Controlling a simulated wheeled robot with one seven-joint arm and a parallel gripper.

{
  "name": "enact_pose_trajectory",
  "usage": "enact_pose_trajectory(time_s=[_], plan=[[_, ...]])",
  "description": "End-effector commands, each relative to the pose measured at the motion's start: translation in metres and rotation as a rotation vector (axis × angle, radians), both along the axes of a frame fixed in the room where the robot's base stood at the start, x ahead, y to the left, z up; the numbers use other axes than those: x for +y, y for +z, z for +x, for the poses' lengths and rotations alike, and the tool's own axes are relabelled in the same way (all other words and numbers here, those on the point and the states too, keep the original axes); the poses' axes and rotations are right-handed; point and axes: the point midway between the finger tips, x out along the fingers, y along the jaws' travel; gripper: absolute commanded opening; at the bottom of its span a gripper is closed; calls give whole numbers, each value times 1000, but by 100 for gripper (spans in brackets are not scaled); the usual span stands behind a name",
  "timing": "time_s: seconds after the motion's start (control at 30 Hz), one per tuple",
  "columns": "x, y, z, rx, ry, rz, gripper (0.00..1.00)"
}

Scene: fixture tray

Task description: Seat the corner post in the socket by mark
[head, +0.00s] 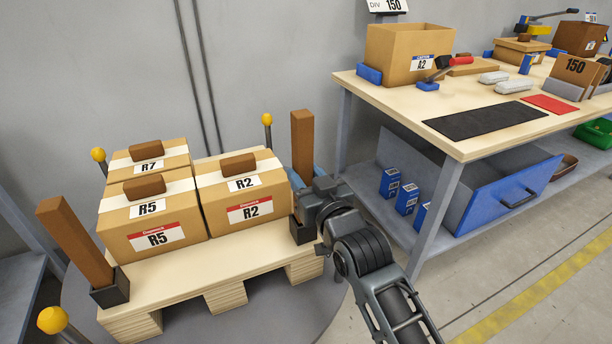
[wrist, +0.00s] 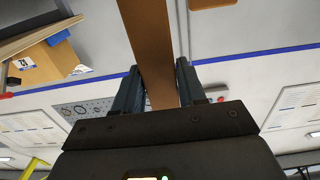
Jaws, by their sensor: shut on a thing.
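My gripper (head: 306,180) is shut on this post, and the wrist view shows the post (wrist: 152,50) between both fingers (wrist: 155,88). A black socket (head: 301,232) is at the pallet's right corner below my gripper. The post's lower end is hidden by my gripper and wrist, so I cannot tell whether it is in the socket. A second brown post (head: 75,240) leans to the left in a black socket (head: 110,290) at the front left corner.
The pallet (head: 215,290) carries cartons marked R7 (head: 175,160), R5 (head: 150,225) and R2 (head: 245,200), with brown blocks on top. Yellow-tipped poles (head: 98,154) stand around it. A workbench (head: 400,95) with an open blue drawer (head: 500,195) is to the right.

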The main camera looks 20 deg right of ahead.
Motion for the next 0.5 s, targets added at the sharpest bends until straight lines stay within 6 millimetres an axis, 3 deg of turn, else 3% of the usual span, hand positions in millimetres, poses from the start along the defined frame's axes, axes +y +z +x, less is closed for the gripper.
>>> enact_pose_trajectory(time_s=[0.5], plan=[[0,-12,0,0,0,0,8]])
